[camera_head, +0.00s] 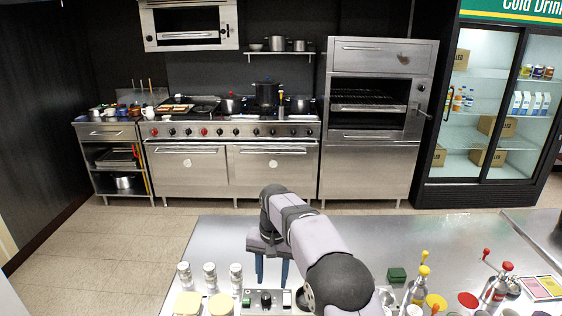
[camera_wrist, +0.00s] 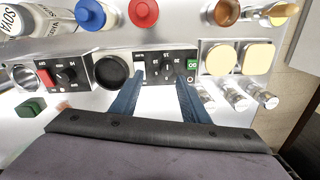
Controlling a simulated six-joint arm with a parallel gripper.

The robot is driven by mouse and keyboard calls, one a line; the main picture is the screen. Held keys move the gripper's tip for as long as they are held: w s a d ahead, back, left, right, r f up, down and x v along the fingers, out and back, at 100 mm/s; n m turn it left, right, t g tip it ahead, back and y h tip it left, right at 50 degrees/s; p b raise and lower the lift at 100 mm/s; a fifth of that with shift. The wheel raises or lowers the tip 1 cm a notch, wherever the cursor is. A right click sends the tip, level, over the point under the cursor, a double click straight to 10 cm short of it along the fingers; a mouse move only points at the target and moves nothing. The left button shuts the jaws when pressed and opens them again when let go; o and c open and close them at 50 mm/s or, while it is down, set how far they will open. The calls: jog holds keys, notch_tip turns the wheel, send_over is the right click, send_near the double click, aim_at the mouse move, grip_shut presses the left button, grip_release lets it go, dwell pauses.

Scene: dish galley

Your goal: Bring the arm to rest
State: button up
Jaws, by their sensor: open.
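My gripper (camera_head: 271,278) hangs over the front part of the steel counter (camera_head: 215,235), pointing down, with its two blue fingers apart. In the wrist view my gripper (camera_wrist: 161,88) has nothing between its fingertips. The fingertips overlap a small control panel (camera_wrist: 165,60) with a black dial and a green switch. I cannot tell how far above the panel they are. In the head view the panel (camera_head: 266,300) shows just below the fingers. My arm bends across the counter from the bottom edge and hides part of it.
Several silver-capped shakers (camera_head: 210,277) and two pale yellow pads (camera_head: 187,303) stand left of my gripper. A green block (camera_head: 397,275), a yellow-topped bottle (camera_head: 417,288) and a red-topped bottle (camera_head: 495,288) are to the right. The counter behind is clear. Stoves (camera_head: 230,165) line the back wall.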

jog(key=shift+n, duration=0.5)
jog(key=s+d, duration=0.3)
jog(key=s+d+r, duration=0.1)
jog(key=s+d, duration=0.7)
jog(key=shift+s+r, duration=0.1)
jog(key=shift+r, duration=0.05)
jog(key=s+d+f, duration=0.2)
jog(key=s+d, duration=0.1)
jog(key=s, duration=0.6)
jog(key=s+d+f+n, duration=0.1)
jog(key=s+d, duration=0.3)
jog(key=s, duration=0.6)
jog(key=shift+f, duration=0.75)
